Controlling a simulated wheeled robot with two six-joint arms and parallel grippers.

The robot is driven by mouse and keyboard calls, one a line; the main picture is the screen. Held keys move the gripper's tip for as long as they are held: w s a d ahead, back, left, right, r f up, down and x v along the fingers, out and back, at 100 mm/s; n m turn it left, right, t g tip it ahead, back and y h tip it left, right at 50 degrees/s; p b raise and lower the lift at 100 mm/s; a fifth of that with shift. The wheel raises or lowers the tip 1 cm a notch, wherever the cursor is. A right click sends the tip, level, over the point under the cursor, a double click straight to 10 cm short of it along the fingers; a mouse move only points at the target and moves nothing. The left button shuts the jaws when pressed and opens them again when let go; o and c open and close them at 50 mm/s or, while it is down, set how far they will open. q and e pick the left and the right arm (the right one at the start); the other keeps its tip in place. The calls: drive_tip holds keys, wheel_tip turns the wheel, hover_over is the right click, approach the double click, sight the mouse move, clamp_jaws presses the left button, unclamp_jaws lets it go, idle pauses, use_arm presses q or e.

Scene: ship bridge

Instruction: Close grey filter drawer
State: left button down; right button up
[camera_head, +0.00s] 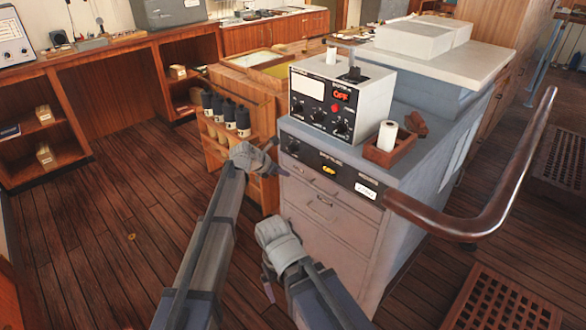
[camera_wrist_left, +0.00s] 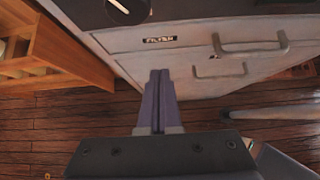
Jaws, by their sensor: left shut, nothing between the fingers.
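The grey cabinet (camera_head: 326,236) stands in the middle of the head view with its drawer fronts facing me. Its upper drawer front (camera_head: 309,185) has a metal handle. In the left wrist view the filter drawer front (camera_wrist_left: 190,38) shows a dark FILTER label and a grey handle (camera_wrist_left: 250,47). I cannot tell how far it stands out from the cabinet. My left gripper (camera_head: 277,168) is at the cabinet's left front edge. In the left wrist view its purple fingers (camera_wrist_left: 160,76) are together and empty, just below the label. My right gripper (camera_head: 268,286) is low before the cabinet; its jaws are unclear.
A control box (camera_head: 343,95) and a small wooden tray (camera_head: 394,153) stand on the cabinet top. A wooden rail (camera_head: 490,215) curves around its right side. A wooden rack (camera_head: 232,139) with dark bottles stands at its left. The plank floor (camera_head: 110,215) at left is clear.

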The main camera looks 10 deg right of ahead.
use_arm(q)
drive_tip(key=p+v, duration=0.4)
drive_tip(key=v, duration=0.5)
drive_tip(key=shift+p, duration=0.35)
use_arm(e)
wheel_tip(320, 180, up, 6)
drive_tip(key=shift+r, duration=0.2)
use_arm(q)
drive_tip(key=shift+a+f, duration=0.1)
drive_tip(key=shift+a, duration=0.05)
use_arm(e)
drive_tip(key=shift+a, duration=0.1)
use_arm(q)
drive_tip(key=s+a+f+m+g+y, duration=0.2)
drive_tip(key=s+a+f+m+y, duration=0.15)
drive_tip(key=s+a+m, duration=1)
drive_tip(key=s+a+f+m+g+y, duration=0.2)
drive_tip(key=s+a+f+m+y, duration=0.15)
drive_tip(key=s+a+m, duration=0.95)
drive_tip(key=s+d+r+m+p, duration=0.1)
drive_tip(key=s+d+r+p, duration=0.1)
drive_tip(key=s+d, duration=0.2)
drive_tip(key=s+d+r+m+g+y+p, duration=0.1)
drive_tip(key=s+d+r+p, duration=0.1)
drive_tip(key=d, duration=0.8)
drive_tip(key=shift+s+d+r+g+y, duration=0.3)
drive_tip(key=shift+s+d+r, duration=0.15)
drive_tip(key=shift+s, duration=0.95)
use_arm(e)
drive_tip(key=shift+r, duration=2)
